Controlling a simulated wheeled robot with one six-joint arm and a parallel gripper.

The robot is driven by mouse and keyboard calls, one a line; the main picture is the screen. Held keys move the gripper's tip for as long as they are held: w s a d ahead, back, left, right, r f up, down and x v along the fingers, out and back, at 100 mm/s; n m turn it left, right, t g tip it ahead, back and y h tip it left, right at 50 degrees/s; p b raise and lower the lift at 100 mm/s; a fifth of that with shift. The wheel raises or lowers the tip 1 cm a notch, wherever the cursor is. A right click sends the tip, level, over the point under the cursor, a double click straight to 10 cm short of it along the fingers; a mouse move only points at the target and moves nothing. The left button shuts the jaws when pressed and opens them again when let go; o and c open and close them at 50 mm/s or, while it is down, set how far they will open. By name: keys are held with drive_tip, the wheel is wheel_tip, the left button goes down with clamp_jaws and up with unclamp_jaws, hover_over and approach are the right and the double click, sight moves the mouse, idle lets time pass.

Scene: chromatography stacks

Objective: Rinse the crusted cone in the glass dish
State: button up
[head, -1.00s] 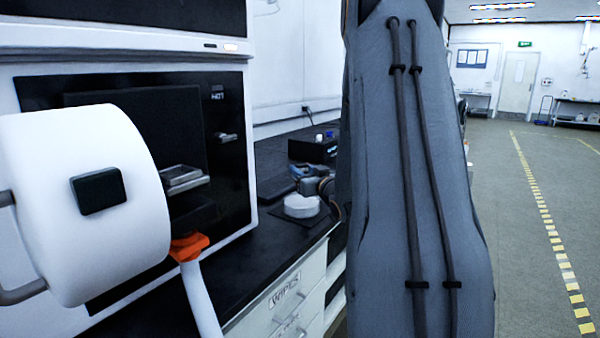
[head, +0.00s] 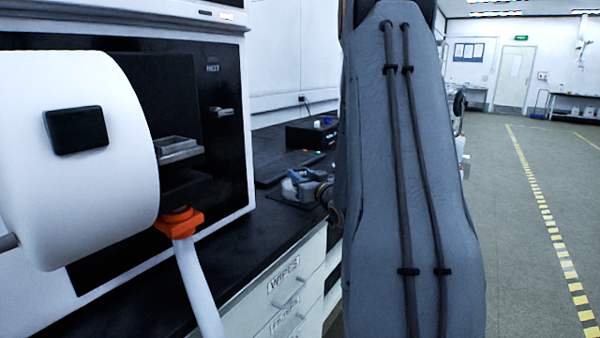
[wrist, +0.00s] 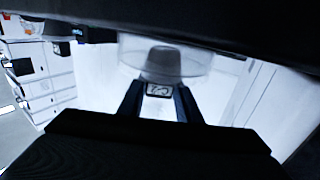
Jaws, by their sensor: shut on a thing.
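My gripper (wrist: 159,88) is shut on a grey cone (wrist: 163,60) in the wrist view. A small label with dark lettering shows between the fingers. The clear glass dish (wrist: 129,50) appears around and behind the cone; I cannot tell whether the cone touches its inside or floor. Any crust on the cone is too unclear to see. In the head view my gripper (head: 303,183) is small, over the bench, and partly covers the pale round dish (head: 288,188). The cone cannot be made out there.
The dish stands on a dark bench top (head: 268,222) above white drawers, one marked WIPES (head: 283,275). A white cabinet with a dark front (head: 222,150) stands left. A large white drum (head: 85,190) and an orange-collared tube (head: 180,222) are close at left. Floor is clear at right.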

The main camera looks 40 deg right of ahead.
sight(301, 168)
drive_tip(key=shift+f, duration=0.5)
drive_tip(key=shift+f, duration=0.1)
idle(2.2)
drive_tip(key=shift+r+p, duration=3.6)
drive_tip(key=shift+r, duration=1.45)
